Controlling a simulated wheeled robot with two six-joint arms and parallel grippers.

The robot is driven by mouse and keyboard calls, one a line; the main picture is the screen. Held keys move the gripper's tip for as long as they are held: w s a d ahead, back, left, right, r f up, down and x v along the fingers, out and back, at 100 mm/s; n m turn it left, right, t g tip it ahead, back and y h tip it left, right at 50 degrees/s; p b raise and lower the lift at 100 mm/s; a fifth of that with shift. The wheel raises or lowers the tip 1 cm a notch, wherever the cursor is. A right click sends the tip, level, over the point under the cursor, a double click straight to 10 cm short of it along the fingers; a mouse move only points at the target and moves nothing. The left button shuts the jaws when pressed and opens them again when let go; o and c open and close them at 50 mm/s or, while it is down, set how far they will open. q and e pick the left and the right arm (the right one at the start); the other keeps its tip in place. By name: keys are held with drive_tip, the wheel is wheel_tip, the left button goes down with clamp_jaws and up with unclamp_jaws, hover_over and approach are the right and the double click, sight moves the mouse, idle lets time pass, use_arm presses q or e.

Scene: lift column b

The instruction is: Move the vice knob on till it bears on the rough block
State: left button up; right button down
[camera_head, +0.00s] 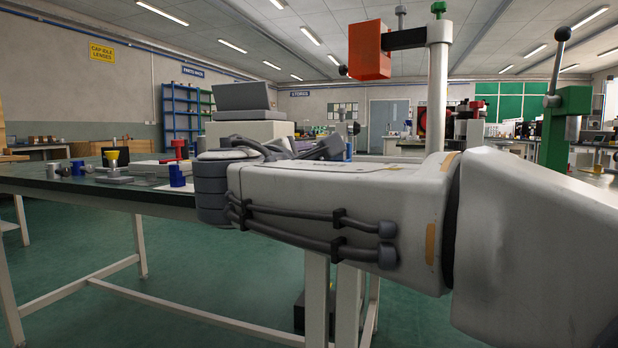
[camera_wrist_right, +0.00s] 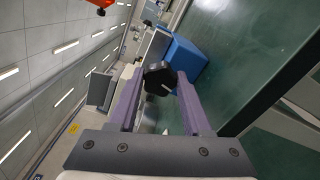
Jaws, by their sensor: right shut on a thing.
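In the right wrist view, the black vice knob (camera_wrist_right: 158,76) sits between the tips of the two purple-grey fingers of my right gripper (camera_wrist_right: 158,84). The gripper is shut on the knob. A blue body (camera_wrist_right: 184,58), which looks like part of the vice, is just beyond the knob. I cannot make out the rough block in either view, nor whether anything bears on it. In the head view, my right arm crosses the picture from the right and hides the gripper's fingers. My left gripper is in neither view.
A dark-topped workbench (camera_head: 95,185) runs to the left in the head view. On it are a blue cylinder (camera_head: 179,175), a red-topped part (camera_head: 178,149) and a yellow cup-like piece (camera_head: 111,156). A red block on a post (camera_head: 369,52) stands above my arm.

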drive_tip(key=m+b, duration=0.2)
drive_tip(key=m, duration=0.1)
drive_tip(key=shift+f+m+b, duration=0.3)
drive_tip(key=shift+r+m+b, duration=0.1)
drive_tip(key=shift+m+b, duration=0.85)
drive_tip(key=shift+m, duration=0.45)
drive_tip(key=shift+r, duration=0.1)
drive_tip(key=shift+c, duration=1.7)
unclamp_jaws()
